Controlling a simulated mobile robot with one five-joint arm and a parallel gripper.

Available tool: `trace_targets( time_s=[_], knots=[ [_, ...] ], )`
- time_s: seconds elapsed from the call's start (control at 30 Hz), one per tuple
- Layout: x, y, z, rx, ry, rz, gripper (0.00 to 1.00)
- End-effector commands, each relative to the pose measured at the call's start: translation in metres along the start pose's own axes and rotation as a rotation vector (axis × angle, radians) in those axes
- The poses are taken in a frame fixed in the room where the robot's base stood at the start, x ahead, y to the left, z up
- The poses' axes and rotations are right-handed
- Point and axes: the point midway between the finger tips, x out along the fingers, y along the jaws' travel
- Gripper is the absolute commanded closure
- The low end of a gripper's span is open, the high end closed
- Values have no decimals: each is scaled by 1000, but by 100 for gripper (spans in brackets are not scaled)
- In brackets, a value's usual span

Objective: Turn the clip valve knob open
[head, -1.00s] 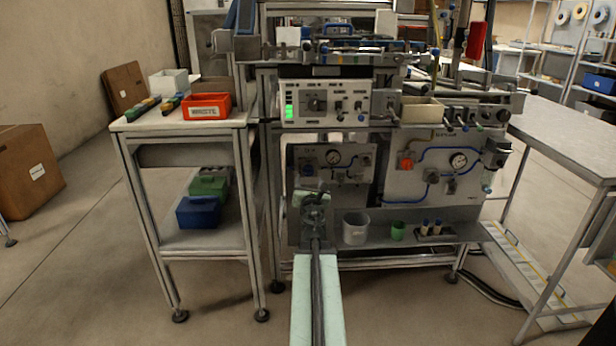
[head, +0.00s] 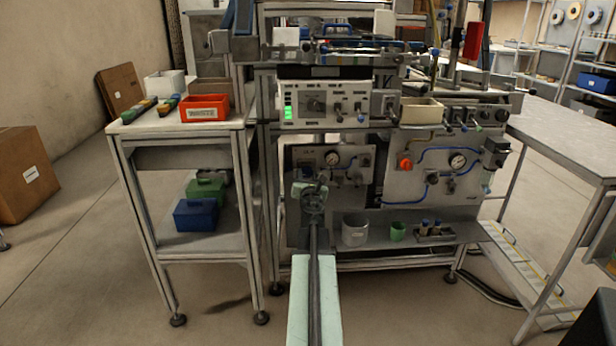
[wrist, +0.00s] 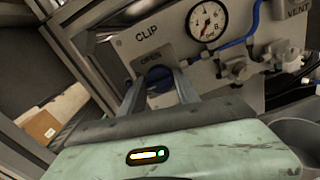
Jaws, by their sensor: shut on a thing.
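The clip valve knob (wrist: 159,74) is blue and shows in the wrist view between my two fingers, below the OPEN plate (wrist: 152,57) and the CLIP lettering on a grey panel. My gripper (wrist: 160,88) is shut on the knob, with a finger on each side of it. The fingers hide part of the knob, and its exact angle cannot be told. In the head view my gripper (head: 314,187) is in front of the left lower panel (head: 333,158), and it covers the knob there.
Below the panels, a shelf holds a grey cup (head: 355,230) and a green cup (head: 398,232). A side cart with a blue box (head: 195,214) stands at left.

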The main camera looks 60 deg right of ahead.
Motion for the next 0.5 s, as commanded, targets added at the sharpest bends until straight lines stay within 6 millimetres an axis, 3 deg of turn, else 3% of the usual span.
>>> trace_targets(
  time_s=[0.27, 0.5],
  knots=[
    [-1, -1, 0, 112, 0, -2, 100],
    [-1, -1, 0, 315, 0, -2, 100]
  ],
)
